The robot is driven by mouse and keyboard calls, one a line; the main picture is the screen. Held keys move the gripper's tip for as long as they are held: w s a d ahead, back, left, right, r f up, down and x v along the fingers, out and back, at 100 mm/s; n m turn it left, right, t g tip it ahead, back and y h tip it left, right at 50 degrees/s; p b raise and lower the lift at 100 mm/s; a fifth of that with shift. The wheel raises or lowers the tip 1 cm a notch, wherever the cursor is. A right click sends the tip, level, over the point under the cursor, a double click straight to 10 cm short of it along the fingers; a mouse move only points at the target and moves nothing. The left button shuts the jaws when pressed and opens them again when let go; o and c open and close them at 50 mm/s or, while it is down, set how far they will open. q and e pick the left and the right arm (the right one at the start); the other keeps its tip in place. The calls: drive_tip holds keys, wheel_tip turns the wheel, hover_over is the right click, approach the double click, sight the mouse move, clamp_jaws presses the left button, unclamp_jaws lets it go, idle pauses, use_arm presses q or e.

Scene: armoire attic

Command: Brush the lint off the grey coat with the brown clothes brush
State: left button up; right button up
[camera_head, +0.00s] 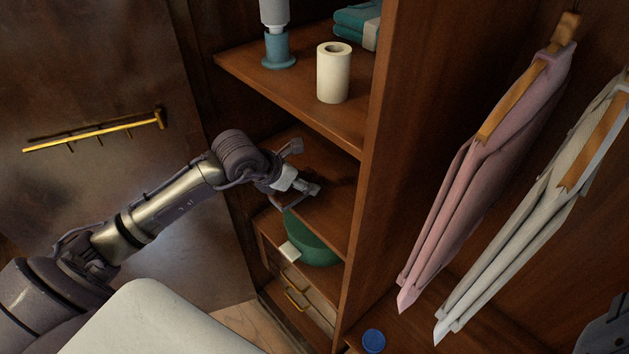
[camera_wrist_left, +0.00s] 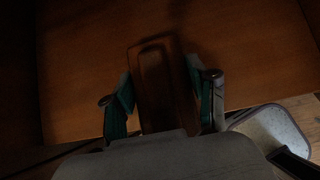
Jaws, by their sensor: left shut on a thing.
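The brown clothes brush (camera_wrist_left: 160,88) lies between the fingers of my left gripper in the left wrist view. My left gripper (camera_wrist_left: 162,100) is shut on it, and it also shows in the head view (camera_head: 300,190), inside the middle shelf bay of the armoire. The brush is hard to make out there in the shadow. The pale grey coat (camera_head: 535,215) hangs on a wooden hanger in the right compartment, apart from the gripper. I cannot make out lint on it. My right gripper is not in view.
A wooden partition (camera_head: 390,150) stands between the shelves and the hanging side. A pink garment (camera_head: 480,190) hangs left of the coat. A green bowl (camera_head: 315,245) sits below the gripper. A paper roll (camera_head: 333,75) stands above. A blue round thing (camera_head: 373,341) lies low down.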

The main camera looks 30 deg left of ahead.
sight(273, 199)
use_arm(q)
drive_tip(key=s, duration=0.2)
drive_tip(key=s+a+b, duration=0.1)
drive_tip(key=s, duration=0.2)
drive_tip(key=s+a+b, duration=0.1)
drive_tip(key=s, duration=0.1)
drive_tip(key=shift+s+a+f, duration=0.15)
drive_tip(key=shift+s+a, duration=0.05)
drive_tip(key=shift+a, duration=0.05)
drive_tip(key=s, duration=0.1)
drive_tip(key=s+a, duration=0.1)
drive_tip(key=s, duration=0.3)
drive_tip(key=shift+a+r+p, duration=0.2)
drive_tip(key=shift+a+p, duration=0.1)
drive_tip(key=shift+a, duration=0.05)
